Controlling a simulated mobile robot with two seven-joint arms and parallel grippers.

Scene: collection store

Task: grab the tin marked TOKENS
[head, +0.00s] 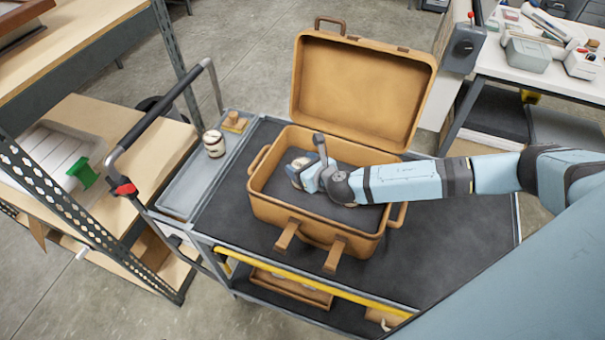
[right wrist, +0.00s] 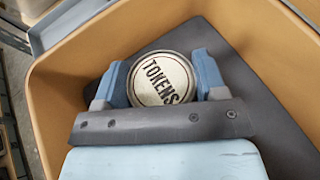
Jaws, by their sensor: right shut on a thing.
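The tin marked TOKENS (right wrist: 160,78) shows in the right wrist view, its round lid facing the camera with dark lettering. It sits between the two blue fingers of my right gripper (right wrist: 162,80), which is shut on it. In the head view my right gripper (head: 297,172) reaches into the left part of the open tan suitcase (head: 340,236); the tin is mostly hidden there by the gripper. The suitcase has a dark lining, and its lid (head: 360,90) stands raised at the back. My left gripper is not in view.
The suitcase lies on a cart with a dark top (head: 450,245). A grey side tray (head: 185,185) on the cart holds a striped tin (head: 214,144) and a small wooden block (head: 235,122). Shelving stands at left, a white workbench (head: 540,70) at upper right.

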